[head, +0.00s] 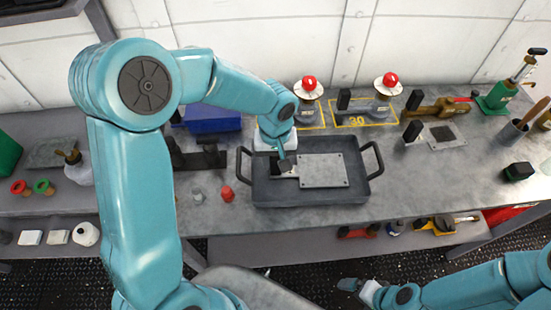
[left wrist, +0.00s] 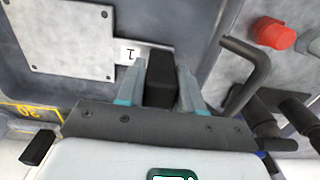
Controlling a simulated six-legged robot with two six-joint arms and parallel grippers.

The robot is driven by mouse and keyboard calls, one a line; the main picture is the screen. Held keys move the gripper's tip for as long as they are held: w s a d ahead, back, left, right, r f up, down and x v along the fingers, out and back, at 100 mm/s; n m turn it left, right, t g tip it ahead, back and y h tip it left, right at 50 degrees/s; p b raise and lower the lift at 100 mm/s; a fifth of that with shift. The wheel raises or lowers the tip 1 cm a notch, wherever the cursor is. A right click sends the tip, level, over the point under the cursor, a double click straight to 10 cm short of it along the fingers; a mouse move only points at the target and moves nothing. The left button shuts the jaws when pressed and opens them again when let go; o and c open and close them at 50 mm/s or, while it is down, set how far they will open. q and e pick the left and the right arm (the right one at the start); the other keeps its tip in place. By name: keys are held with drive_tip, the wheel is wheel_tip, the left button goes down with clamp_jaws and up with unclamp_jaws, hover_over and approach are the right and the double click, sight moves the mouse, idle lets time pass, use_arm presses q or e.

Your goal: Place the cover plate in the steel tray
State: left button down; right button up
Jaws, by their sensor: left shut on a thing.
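The cover plate (head: 323,171) is a flat light-grey square with small corner holes, a labelled tab and a black grip block. It is within the steel tray (head: 262,190), a dark grey tray with a loop handle at each end. My left gripper (head: 284,165) is shut on the black block at the plate's left. In the left wrist view the plate (left wrist: 65,35) extends left from the block (left wrist: 160,82) between the fingers. I cannot tell whether the plate touches the tray floor. My right gripper (head: 362,288) is low at the bottom, away from the bench; its jaws are unclear.
A red-capped part (head: 227,194) stands just left of the tray. A blue box (head: 212,118) is at back left. Tools crowd the right end.

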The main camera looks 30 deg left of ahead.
use_arm(q)
drive_tip(key=shift+f+b, duration=0.2)
drive_tip(key=shift+b, duration=0.1)
drive_tip(key=c, duration=0.7)
unclamp_jaws()
drive_tip(key=shift+r, duration=0.1)
drive_tip(key=shift+r+p, duration=0.15)
drive_tip(key=shift+p, duration=0.15)
wheel_tip(320, 180, up, 12)
drive_tip(key=shift+s, duration=0.1)
